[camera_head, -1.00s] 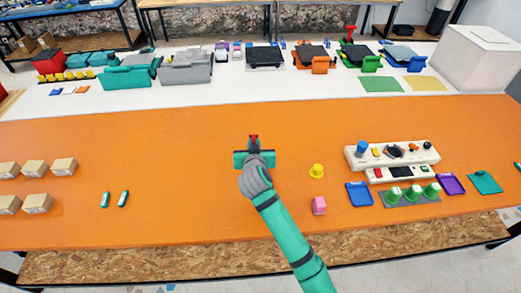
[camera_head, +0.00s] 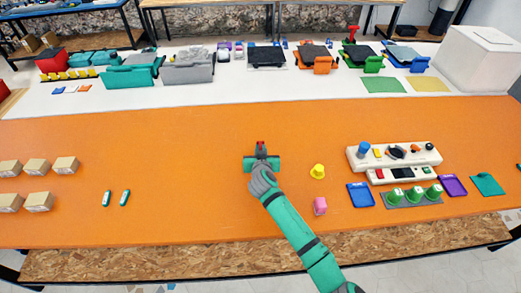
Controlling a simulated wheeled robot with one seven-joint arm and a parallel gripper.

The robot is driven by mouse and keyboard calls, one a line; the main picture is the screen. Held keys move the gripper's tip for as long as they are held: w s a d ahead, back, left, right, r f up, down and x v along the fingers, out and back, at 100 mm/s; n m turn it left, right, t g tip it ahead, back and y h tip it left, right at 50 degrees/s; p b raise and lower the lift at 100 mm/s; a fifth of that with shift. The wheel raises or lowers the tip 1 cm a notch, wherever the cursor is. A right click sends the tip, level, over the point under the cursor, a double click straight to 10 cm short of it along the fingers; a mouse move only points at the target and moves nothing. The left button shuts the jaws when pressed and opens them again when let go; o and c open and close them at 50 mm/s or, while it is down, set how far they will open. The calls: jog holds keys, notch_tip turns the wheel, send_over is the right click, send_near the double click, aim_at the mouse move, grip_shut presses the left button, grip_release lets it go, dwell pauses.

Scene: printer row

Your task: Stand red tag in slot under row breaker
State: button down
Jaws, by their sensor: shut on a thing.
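My gripper (camera_head: 261,154) is above the middle of the orange table, shut on a small red tag (camera_head: 261,144). The tag sticks out past the fingertips on the far side; its lower part is hidden by the gripper. A white control panel (camera_head: 360,164) with coloured knobs and switches stands to the right of my gripper, well apart from it. A lower white strip in front carries a red piece (camera_head: 379,173) and a dark block (camera_head: 402,172). I cannot tell which part is the row breaker, and the slot is too small to make out.
A yellow piece (camera_head: 317,171) and a pink block (camera_head: 320,205) lie between my gripper and the panel. Blue (camera_head: 360,195) and purple (camera_head: 453,186) trays and green cylinders (camera_head: 415,194) sit before the panel. Cardboard boxes (camera_head: 65,163) stand left. The table's left middle is clear.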

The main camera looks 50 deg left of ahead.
jog(key=shift+s+a+f, duration=0.1)
jog(key=shift+s+a, duration=0.05)
jog(key=shift+a, duration=0.05)
jog(key=c, duration=2)
grip_release()
jog(key=shift+s+a, duration=0.1)
jog(key=shift+o, duration=1)
jog(key=shift+w+d, duration=0.25)
jog(key=shift+d, duration=0.15)
jog(key=shift+s+d+r, duration=0.1)
jog(key=shift+s+r, duration=0.1)
jog(key=shift+s, duration=0.05)
jog(key=v, duration=1)
jog(key=shift+s+r, duration=0.25)
jog(key=shift+s, duration=0.1)
jog(key=shift+d+r, duration=0.15)
jog(key=shift+d, duration=0.4)
